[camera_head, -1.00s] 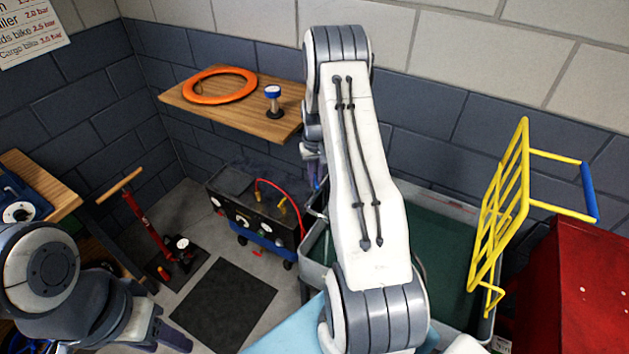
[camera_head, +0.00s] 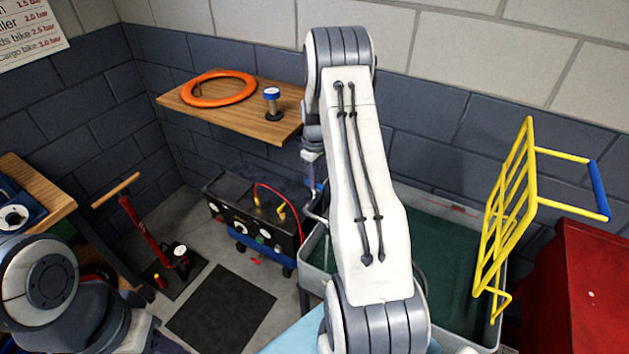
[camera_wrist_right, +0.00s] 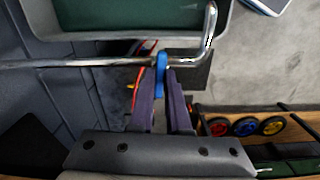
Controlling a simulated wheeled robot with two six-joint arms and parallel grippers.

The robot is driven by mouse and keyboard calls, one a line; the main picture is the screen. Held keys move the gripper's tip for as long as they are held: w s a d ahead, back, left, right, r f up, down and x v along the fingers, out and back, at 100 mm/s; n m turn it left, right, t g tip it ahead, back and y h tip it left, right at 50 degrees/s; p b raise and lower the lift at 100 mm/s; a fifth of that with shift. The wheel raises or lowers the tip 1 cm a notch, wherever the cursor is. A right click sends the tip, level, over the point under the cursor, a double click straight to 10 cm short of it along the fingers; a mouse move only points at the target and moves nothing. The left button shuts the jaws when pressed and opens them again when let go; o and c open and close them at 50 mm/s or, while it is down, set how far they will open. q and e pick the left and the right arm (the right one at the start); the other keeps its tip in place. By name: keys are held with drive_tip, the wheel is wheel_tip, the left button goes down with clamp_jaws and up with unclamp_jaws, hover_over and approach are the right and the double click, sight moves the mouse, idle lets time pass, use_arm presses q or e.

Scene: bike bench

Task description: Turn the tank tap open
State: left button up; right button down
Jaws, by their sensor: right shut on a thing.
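The tank tap is a blue handle (camera_wrist_right: 161,74) on a bent metal pipe (camera_wrist_right: 90,63), beside the rim of the grey tank (camera_wrist_right: 120,34). My right gripper (camera_wrist_right: 163,82) is shut on the blue handle, with one dark finger on each side of it. In the head view the tank (camera_head: 398,193) stands behind my right arm. There my right gripper (camera_head: 315,184) shows small next to the pipe, partly hidden by the arm. My left arm is at the lower left of the head view, and its fingers cannot be made out.
A black compressor-like unit (camera_head: 262,222) with a red hose stands left of the tank. A wooden shelf (camera_head: 235,121) holds an orange ring (camera_head: 219,88). A yellow rack (camera_head: 507,215) and red cabinet (camera_head: 590,290) are at the right. A dark mat (camera_head: 222,308) lies on the floor.

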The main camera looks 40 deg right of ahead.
drive_tip(key=shift+n, duration=0.3)
drive_tip(key=c, duration=0.9)
unclamp_jaws()
drive_tip(key=shift+r+b, duration=1.45)
drive_tip(key=shift+r, duration=3.8)
drive_tip(key=shift+a, duration=0.1)
